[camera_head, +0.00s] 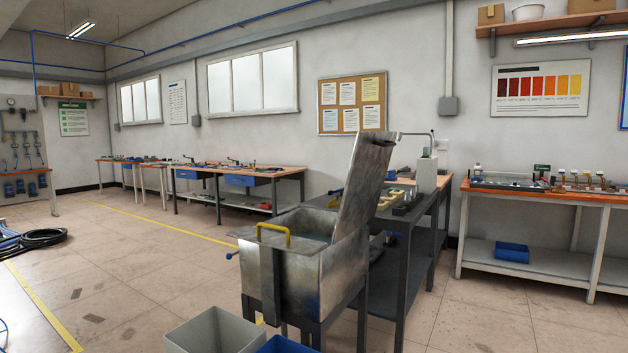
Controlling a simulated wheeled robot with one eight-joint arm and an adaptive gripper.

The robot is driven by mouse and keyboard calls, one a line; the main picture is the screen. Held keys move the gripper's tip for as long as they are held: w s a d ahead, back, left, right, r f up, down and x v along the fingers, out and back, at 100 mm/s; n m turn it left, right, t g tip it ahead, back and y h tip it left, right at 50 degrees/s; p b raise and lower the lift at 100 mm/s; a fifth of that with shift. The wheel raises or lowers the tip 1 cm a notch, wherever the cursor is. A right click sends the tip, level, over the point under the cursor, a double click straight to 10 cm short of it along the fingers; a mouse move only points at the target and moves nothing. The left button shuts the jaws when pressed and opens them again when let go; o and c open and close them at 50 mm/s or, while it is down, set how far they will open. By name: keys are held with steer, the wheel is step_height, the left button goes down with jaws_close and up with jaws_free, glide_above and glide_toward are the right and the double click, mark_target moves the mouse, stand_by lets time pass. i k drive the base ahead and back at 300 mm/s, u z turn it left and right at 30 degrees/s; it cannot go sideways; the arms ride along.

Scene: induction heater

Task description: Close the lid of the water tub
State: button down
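The water tub (338,268) is a grey metal box on dark legs, in the middle right of the head view. Its lid (365,182) stands up, open and tilted slightly back, at the tub's right side. A yellow handle (272,232) shows at the tub's left front rim. A blue knob on a short rod sticks out at the tub's left. The tub's inside shows only in part; I cannot tell the water level. My gripper does not show in this view.
A dark bench (408,240) stands right behind the tub. A grey bin (213,331) and a blue bin (284,345) stand on the floor in front. Workbenches line the back wall. A black hose (38,238) lies at far left. Open floor lies left of the tub.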

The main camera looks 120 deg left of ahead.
mark_target(372, 152)
steer(key=u, duration=3.85)
steer(key=i, duration=1.65)
